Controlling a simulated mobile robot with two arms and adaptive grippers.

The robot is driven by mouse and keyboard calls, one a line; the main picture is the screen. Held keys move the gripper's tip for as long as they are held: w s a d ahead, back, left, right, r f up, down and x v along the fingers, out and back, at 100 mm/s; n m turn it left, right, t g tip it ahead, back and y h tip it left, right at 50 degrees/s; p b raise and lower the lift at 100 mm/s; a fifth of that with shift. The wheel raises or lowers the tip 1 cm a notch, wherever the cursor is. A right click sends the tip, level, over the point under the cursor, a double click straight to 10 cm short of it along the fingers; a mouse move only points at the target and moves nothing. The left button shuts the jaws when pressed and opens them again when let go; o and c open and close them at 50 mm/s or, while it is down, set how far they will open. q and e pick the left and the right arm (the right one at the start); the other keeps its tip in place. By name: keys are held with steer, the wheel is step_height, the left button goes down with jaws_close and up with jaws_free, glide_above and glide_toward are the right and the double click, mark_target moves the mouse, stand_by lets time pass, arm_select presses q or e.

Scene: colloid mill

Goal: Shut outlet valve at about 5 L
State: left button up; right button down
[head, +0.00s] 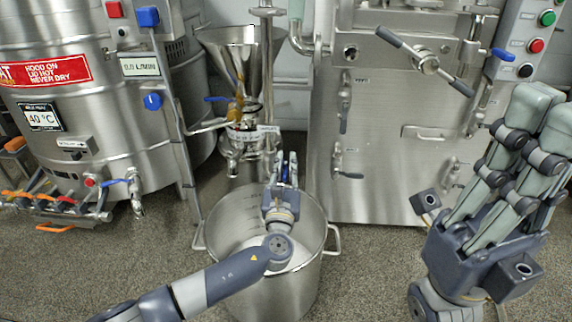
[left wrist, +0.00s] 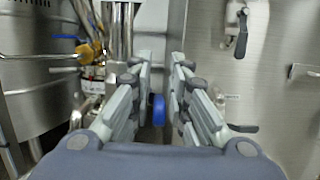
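The steel pot (head: 215,235) stands on the floor under the colloid mill (head: 245,130). Faint marks show on its inner wall; its bottom looks pale, and I cannot read a level. My left gripper (head: 286,160) is over the pot, right of the mill's lower pipework, with its fingers pointing away from me. In the left wrist view its fingers (left wrist: 160,75) are apart, with a blue handle (left wrist: 158,110) seen in the gap. I cannot tell whether they touch it. The valve body behind it is hidden. My right gripper (head: 545,100) is raised at the right, well away from the pot.
A steel hopper (head: 240,55) tops the mill, with a blue lever (head: 215,99) at its left. A large heated tank (head: 80,80) with a tap (head: 137,200) stands left. A steel cabinet (head: 385,140) with levers stands right. Floor between cabinet and pot is clear.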

arm_select(q)
steer(key=v, duration=1.1)
steer(key=shift+s, duration=0.2)
steer(key=shift+f, duration=0.1)
